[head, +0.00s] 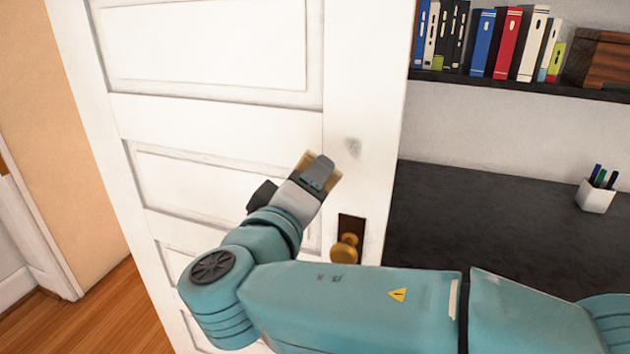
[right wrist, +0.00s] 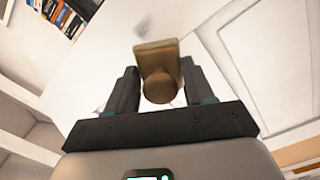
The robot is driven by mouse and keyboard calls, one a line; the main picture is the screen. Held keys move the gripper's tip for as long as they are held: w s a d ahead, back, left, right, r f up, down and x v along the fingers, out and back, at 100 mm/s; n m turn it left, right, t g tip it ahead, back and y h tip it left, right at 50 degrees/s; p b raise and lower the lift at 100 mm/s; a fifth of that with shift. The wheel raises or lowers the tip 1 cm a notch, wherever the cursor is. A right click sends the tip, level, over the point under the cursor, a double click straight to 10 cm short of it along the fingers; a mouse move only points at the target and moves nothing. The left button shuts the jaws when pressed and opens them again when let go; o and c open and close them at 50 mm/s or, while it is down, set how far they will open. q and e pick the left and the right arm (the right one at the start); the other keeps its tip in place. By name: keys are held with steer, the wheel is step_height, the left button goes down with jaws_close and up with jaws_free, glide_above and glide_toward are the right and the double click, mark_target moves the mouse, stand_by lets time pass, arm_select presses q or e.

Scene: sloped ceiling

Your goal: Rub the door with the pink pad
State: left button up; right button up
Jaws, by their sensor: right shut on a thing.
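The white panelled door (head: 220,115) stands in front of me, with a grey smudge (head: 352,147) on its right stile. My right gripper (head: 322,172) is in front of the door, just left of and below the smudge. It is shut on a tan-brown block with a rounded handle (right wrist: 160,72), held between both fingers in the right wrist view. This is probably the pad; its working face is turned away and I see no pink. I cannot tell whether it touches the door. My left gripper is out of view.
A brass knob (head: 345,249) on a dark plate sits on the door below my right gripper. Right of the door are a dark desk (head: 480,215) with a pen cup (head: 596,194) and a shelf of books (head: 505,42). Wooden floor (head: 95,315) is free at lower left.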

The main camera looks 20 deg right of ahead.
mark_target(337, 149)
steer(key=shift+d, duration=0.1)
stand_by(0.4)
steer(key=shift+b+x, duration=0.5)
steer(key=shift+x, duration=3)
steer(key=shift+x, duration=1)
steer(key=s+d+b, duration=0.1)
steer(key=d+b, duration=0.1)
steer(key=b, duration=0.1)
steer(key=shift+s+d+f, duration=0.1)
steer(key=shift+s+f, duration=0.05)
steer(key=shift+s, duration=0.25)
steer(key=shift+s+d+b, duration=0.3)
steer(key=shift+s+d, duration=0.05)
steer(key=shift+d, duration=0.05)
steer(key=shift+w+b, duration=0.1)
steer(key=shift+b, duration=0.2)
steer(key=shift+w+a+r, duration=0.15)
steer(key=shift+r, duration=0.1)
steer(key=shift+w+a+p, duration=0.5)
steer(key=shift+w+a, duration=0.5)
steer(key=shift+a, duration=0.3)
steer(key=shift+a, duration=0.1)
